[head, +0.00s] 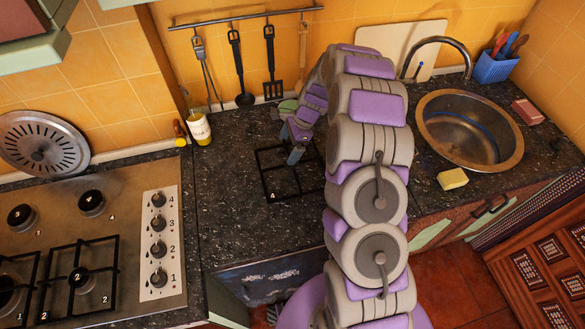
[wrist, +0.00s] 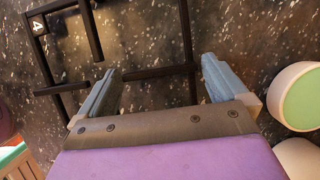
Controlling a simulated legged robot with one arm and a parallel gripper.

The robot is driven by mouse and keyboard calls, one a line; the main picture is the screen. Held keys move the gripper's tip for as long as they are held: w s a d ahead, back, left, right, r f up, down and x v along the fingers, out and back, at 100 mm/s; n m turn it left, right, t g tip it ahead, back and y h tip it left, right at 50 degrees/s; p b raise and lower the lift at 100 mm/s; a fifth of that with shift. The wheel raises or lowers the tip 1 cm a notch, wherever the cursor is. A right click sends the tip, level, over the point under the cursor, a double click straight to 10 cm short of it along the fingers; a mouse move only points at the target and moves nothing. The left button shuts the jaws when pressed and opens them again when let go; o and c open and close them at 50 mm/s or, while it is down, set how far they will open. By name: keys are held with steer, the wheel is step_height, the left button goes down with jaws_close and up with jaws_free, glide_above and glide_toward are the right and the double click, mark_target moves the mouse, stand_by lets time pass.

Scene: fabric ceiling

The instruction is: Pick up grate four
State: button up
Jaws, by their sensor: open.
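Grate four (head: 261,174) is a black square metal grate lying flat on the dark speckled counter, right of the stove. A white "4" marks its near left corner. In the wrist view, grate four (wrist: 187,38) shows its bars and the "4" at top left. My gripper (head: 296,155) points down over the grate's far part and hides some of it, along with my arm. In the wrist view, my gripper (wrist: 160,80) has its two blue-grey fingers spread wide. One grate bar appears between them in the picture; no grip shows. I cannot tell the height above the grate.
The stove (head: 130,225) on the left holds other black grates (head: 80,278) and several numbered knobs. A round sink (head: 470,130) and a yellow sponge (head: 452,179) are at right. Counter left of the grate is clear.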

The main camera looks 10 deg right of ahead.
steer(key=shift+a+f, duration=0.35)
steer(key=shift+f, duration=0.25)
steer(key=shift+a, duration=0.25)
steer(key=shift+d, duration=0.25)
steer(key=c, duration=0.6)
steer(key=shift+a, duration=0.1)
steer(key=c, duration=0.5)
steer(key=shift+r, duration=0.1)
steer(key=shift+c, duration=0.2)
